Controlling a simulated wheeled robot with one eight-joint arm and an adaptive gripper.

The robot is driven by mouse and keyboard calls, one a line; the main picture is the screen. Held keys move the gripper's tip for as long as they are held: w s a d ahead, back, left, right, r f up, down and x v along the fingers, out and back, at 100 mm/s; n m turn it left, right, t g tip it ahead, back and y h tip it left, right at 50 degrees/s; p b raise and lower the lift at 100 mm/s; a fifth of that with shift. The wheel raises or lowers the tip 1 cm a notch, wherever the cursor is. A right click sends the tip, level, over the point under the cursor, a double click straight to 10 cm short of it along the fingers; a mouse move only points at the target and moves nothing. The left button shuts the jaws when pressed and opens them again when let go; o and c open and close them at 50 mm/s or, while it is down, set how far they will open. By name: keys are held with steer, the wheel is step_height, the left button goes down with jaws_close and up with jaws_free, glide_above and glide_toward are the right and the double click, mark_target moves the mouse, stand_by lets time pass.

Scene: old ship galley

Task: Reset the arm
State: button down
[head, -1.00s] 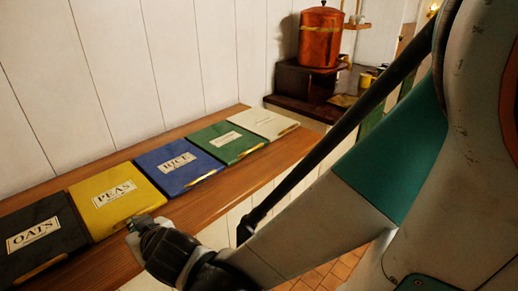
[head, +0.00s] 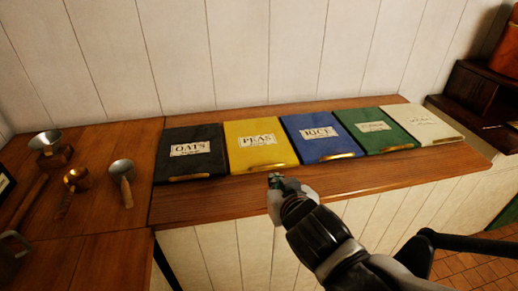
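My gripper (head: 276,181) is at the end of my arm, which reaches in from the lower right. It is over the front edge of the wooden counter (head: 210,205), in front of the yellow PEAS lid (head: 259,146). The gripper is small and dark here, and its fingers cannot be made out well enough to judge their opening. No held object can be seen.
A black OATS lid (head: 190,153), a blue RICE lid (head: 318,136), a green lid (head: 373,129) and a white lid (head: 422,123) lie in a row, all closed. Metal scoops (head: 121,180) and a copper cup (head: 76,179) are on the left. Dark wooden steps (head: 480,95) stand at the right.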

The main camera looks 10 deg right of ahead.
steer(key=s+d+r+g, duration=0.1)
steer(key=s+d+g, duration=0.4)
steer(key=s+d, duration=0.1)
steer(key=shift+s+d+r, duration=0.15)
steer(key=shift+s+r, duration=0.15)
steer(key=shift+s, duration=0.5)
